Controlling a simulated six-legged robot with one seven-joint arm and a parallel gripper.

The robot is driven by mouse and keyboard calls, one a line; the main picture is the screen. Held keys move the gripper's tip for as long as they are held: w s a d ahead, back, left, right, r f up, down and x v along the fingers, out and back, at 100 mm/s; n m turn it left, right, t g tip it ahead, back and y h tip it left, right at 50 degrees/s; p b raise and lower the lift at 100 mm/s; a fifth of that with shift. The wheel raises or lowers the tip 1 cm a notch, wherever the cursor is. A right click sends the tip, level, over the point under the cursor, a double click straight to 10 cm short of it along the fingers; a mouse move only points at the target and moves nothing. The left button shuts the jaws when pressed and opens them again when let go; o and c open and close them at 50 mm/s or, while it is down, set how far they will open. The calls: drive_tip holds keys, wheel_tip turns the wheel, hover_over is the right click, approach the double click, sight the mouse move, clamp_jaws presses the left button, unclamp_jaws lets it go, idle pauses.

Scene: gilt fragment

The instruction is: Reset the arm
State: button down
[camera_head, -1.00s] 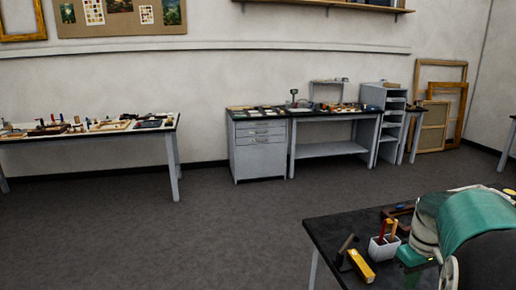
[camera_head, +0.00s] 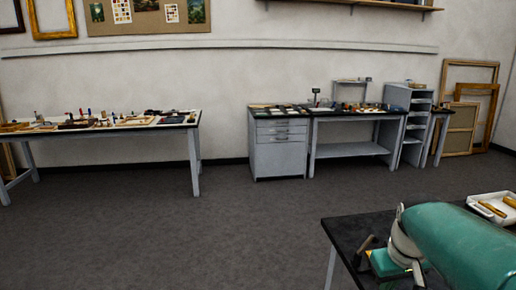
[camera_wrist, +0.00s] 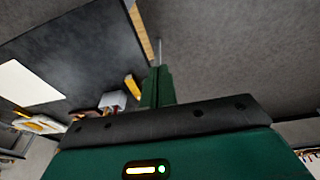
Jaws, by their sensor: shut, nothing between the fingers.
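My gripper (camera_wrist: 157,88) shows in the wrist view as two green fingers held together, with nothing between them. It points over the grey floor (camera_wrist: 230,60) beside a black table top (camera_wrist: 70,60). A yellow block (camera_wrist: 132,87) and a white cup (camera_wrist: 112,100) on that table appear just left of the fingers. In the head view my green arm spans the lower right, over the near black table (camera_head: 350,232). My fingertips cannot be made out there.
A white tray with wooden-looking pieces (camera_head: 487,209) lies on the near table. A long worktable (camera_head: 100,131) with tools stands left, and a drawer cabinet (camera_head: 280,150) and grey bench (camera_head: 352,150) stand by the wall. The floor (camera_head: 220,230) between is clear.

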drive_tip(key=s+a+t, duration=0.1)
drive_tip(key=s+a, duration=0.4)
drive_tip(key=a, duration=0.2)
drive_tip(key=s+a+r+t, duration=0.1)
drive_tip(key=s+a+t, duration=0.1)
drive_tip(key=s+a, duration=0.2)
drive_tip(key=a, duration=0.3)
drive_tip(key=shift+s+a+m, duration=0.15)
drive_tip(key=shift+s+m, duration=0.15)
drive_tip(key=shift+s, duration=0.1)
